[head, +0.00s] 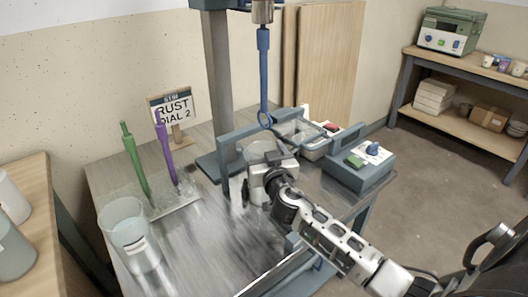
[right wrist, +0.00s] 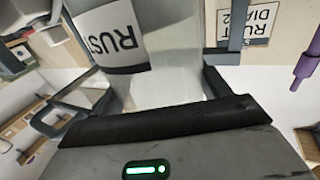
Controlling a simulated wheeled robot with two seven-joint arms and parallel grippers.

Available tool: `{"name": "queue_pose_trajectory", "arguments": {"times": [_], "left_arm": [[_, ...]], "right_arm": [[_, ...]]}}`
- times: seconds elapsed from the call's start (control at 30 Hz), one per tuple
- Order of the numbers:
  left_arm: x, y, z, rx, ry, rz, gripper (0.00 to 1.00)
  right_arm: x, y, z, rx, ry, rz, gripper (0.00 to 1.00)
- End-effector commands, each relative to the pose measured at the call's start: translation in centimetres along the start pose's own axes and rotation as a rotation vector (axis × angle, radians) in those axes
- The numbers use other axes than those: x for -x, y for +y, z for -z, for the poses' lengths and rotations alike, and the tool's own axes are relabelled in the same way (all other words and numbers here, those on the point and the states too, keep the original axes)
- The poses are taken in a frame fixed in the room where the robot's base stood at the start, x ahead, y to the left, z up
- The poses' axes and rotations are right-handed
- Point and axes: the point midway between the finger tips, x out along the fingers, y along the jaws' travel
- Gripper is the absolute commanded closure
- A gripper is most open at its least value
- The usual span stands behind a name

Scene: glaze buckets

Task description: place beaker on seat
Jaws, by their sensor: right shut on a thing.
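A clear beaker (head: 262,151) stands between the jaws of my right gripper (head: 262,184), below the blue stirring rod of the grey stand. In the right wrist view its wall (right wrist: 170,80) is close up and carries a white label reading RUST. The gripper is shut on it, and the beaker looks roughly upright in the head view. The blue rod (head: 264,75) ends in a loop near the beaker's rim. The seat and the beaker's bottom are hidden behind my gripper and arm, so I cannot tell whether the beaker touches anything below. My left gripper is not in view.
A second labelled beaker (head: 130,236) stands at the table's front left. A grey control box (head: 360,165) and lidded tray (head: 300,135) are right of the stand.

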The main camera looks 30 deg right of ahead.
Motion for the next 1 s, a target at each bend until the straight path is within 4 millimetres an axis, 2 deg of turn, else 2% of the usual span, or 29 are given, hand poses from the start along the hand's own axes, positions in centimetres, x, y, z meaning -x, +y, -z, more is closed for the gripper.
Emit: {"name": "queue_pose_trajectory", "arguments": {"times": [0.13,0.17,0.2,0.23,0.6,0.77,1.0], "left_arm": [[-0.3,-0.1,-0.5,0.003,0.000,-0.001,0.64],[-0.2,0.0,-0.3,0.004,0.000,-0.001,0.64],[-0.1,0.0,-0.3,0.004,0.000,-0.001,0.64],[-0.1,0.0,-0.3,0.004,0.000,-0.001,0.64],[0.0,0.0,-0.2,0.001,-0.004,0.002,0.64],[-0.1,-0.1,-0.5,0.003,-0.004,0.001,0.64],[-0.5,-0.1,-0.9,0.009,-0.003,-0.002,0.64]], "right_arm": [[-0.1,0.0,-0.1,-0.001,0.007,0.000,0.96],[0.0,0.0,-0.2,0.000,0.000,-0.001,0.16],[0.0,0.0,-0.2,0.000,0.000,-0.001,0.05],[0.0,0.0,-0.2,0.000,0.000,-0.001,0.03],[0.3,0.0,0.0,0.001,-0.001,0.000,0.03],[3.0,0.0,-0.2,-0.002,-0.003,0.000,0.03],[8.3,0.0,-0.2,-0.003,-0.002,-0.001,0.03]]}}
